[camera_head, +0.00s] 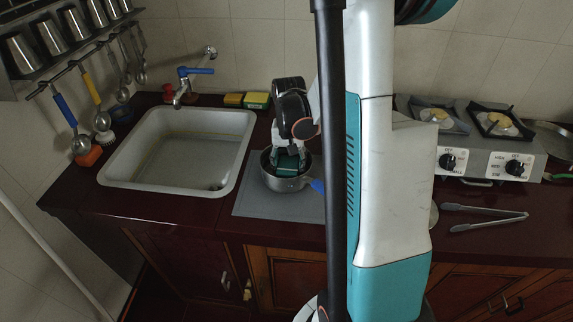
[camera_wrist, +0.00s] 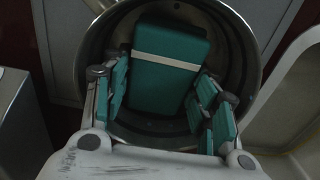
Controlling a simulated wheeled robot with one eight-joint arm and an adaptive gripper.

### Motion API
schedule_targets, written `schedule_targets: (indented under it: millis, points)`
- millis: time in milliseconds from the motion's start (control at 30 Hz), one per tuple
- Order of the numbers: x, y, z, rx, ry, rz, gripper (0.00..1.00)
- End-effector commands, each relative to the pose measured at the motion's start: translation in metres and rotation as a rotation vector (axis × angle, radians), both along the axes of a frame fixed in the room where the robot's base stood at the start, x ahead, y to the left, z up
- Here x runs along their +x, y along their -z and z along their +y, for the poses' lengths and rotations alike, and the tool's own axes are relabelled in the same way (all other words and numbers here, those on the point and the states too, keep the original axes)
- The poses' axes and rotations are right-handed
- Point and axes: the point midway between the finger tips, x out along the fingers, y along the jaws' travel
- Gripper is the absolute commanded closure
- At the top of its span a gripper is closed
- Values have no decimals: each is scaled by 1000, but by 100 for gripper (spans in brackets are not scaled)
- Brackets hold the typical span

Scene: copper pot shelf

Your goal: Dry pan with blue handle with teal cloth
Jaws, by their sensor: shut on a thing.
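The pan (camera_head: 286,184) is a small metal pan on a grey mat, with its blue handle (camera_head: 317,186) pointing right, partly hidden by my arm. My gripper (camera_head: 289,160) reaches down into the pan from above. The teal cloth (camera_wrist: 170,75), a folded block with a white band, is inside the pan between my fingers, and my gripper is shut on it. In the wrist view the round wall of the pan (camera_wrist: 252,62) surrounds my gripper (camera_wrist: 165,105) and the cloth. The cloth's contact with the pan floor is hard to see.
A sink (camera_head: 122,160) with a blue-levered faucet (camera_head: 190,82) lies left of the grey mat (camera_head: 250,203). Sponges (camera_head: 256,100) sit behind. A stove (camera_head: 480,145) and tongs (camera_head: 485,212) are at right. Utensils hang at left. My arm hides the counter's middle.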

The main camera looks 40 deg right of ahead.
Motion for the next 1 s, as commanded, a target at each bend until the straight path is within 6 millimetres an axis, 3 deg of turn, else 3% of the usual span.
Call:
schedule_targets:
  millis: [433,1000]
  points:
    - [-13,2,-27,-2,1,1,85]
    - [4,0,9,0,-2,0,85]
